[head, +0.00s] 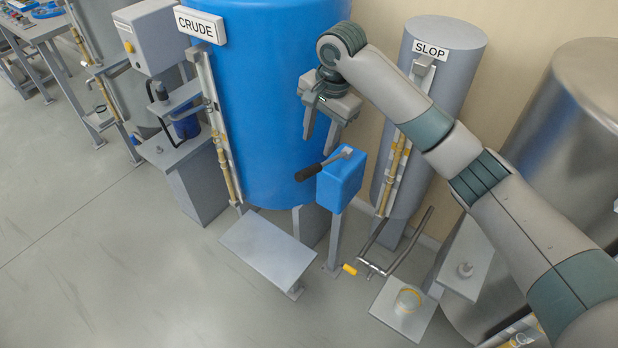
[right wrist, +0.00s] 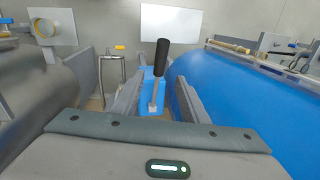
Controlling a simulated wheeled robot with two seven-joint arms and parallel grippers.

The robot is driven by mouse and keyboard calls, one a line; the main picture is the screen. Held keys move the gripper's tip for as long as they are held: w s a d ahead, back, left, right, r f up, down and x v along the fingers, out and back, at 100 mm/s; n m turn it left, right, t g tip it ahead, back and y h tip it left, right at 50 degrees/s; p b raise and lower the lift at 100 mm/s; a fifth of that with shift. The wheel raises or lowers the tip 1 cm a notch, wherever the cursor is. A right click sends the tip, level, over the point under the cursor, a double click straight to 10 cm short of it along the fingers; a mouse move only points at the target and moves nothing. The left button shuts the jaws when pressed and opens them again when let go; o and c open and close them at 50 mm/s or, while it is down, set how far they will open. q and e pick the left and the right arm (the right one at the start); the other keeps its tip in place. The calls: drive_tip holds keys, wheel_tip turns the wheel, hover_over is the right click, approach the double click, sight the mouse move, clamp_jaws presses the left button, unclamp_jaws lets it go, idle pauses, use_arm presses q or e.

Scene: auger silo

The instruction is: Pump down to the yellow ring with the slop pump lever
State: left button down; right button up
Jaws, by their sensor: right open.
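A lever with a black grip (head: 308,172) sticks out from a blue box (head: 340,181) on a grey post; no label on it is readable. My right gripper (head: 321,137) is open and empty above the lever, fingers pointing down. In the right wrist view the black grip (right wrist: 161,57) appears between the two fingers, apart from them. The grey tank labelled SLOP (head: 440,95) stands behind my right arm, with a brass-fitted gauge (head: 396,163) on its front. A clear jar (head: 408,300) with a yellowish band stands on a low plate. My left gripper is out of view.
The large blue CRUDE tank (head: 265,100) stands close beside my right gripper. A grey step (head: 268,246) lies below. A bent metal pipe with a yellow end (head: 350,270) sits near the jar. A steel tank (head: 585,120) stands at right. The floor at left front is clear.

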sight(325, 163)
wheel_tip(325, 163, down, 17)
drive_tip(key=w+a+p, duration=0.2)
drive_tip(key=p, duration=0.1)
drive_tip(key=shift+a, duration=0.15)
idle(0.3)
drive_tip(key=shift+c, duration=0.2)
clamp_jaws()
drive_tip(key=shift+w+f, duration=0.1)
